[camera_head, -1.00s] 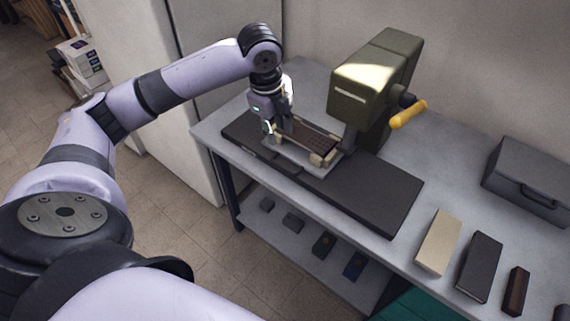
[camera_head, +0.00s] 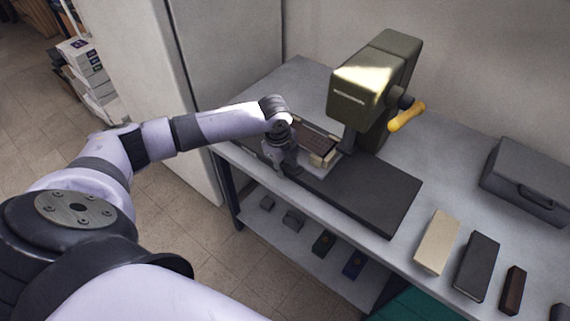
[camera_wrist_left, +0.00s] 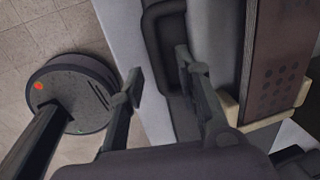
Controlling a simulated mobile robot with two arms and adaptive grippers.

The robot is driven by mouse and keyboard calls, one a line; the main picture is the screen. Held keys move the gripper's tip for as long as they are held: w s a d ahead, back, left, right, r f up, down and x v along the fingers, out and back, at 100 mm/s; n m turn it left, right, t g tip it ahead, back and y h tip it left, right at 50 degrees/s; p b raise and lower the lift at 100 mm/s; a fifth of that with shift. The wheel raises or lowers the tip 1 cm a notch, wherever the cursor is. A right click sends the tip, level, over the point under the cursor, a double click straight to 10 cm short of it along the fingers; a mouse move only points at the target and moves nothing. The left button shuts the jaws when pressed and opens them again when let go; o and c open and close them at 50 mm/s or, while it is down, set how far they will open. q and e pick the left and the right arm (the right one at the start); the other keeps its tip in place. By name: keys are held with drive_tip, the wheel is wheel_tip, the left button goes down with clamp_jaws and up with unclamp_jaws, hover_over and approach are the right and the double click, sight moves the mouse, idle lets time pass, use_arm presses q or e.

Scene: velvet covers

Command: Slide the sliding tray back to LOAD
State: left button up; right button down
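The sliding tray (camera_head: 313,169) is a pale plate on a long black base (camera_head: 375,200), beside the olive press (camera_head: 372,85). A dark brown dotted piece (camera_head: 316,136) sits on it between cream end blocks; one end block (camera_head: 323,160) shows near the press. My left gripper (camera_head: 289,172) is low at the tray's front side. In the left wrist view my left gripper (camera_wrist_left: 158,80) has its fingers apart, one on each side of a dark handle bar (camera_wrist_left: 152,45). I cannot tell whether either finger touches it. No LOAD mark is readable. My right gripper is not in view.
A grey case (camera_head: 527,180), a cream block (camera_head: 437,242) and dark blocks (camera_head: 479,262) stand on the right of the bench. A lower shelf (camera_head: 290,245) holds small items.

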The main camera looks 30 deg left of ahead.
use_arm(q)
drive_tip(key=shift+c, duration=0.2)
clamp_jaws()
idle(0.7)
